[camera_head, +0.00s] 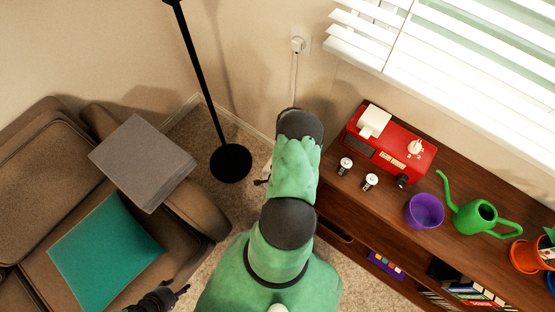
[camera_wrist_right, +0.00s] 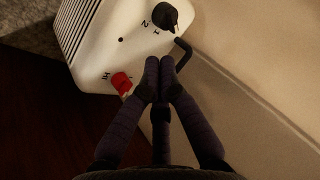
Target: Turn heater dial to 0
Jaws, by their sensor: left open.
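The white heater (camera_wrist_right: 112,42) shows in the right wrist view, with side vents at the upper left. Its black dial (camera_wrist_right: 165,16) is at the top, beside the marks 1 and 2. A red control (camera_wrist_right: 121,83) sits lower left, near the letters HI. My right gripper (camera_wrist_right: 161,66) has its fingertips close together at the heater's near edge, below the black dial and apart from it. No object shows between them. In the head view my green right arm hides most of the heater's area. My left gripper (camera_head: 168,296) is open at the bottom, near the sofa.
A brown sofa (camera_head: 190,205) with a teal cushion (camera_head: 105,250) stands left. A black floor lamp (camera_head: 230,163) stands behind my arm. The wooden cabinet (camera_head: 345,205) at right bears a red device (camera_head: 417,158), a purple cup (camera_head: 424,210) and a green watering can (camera_head: 475,215).

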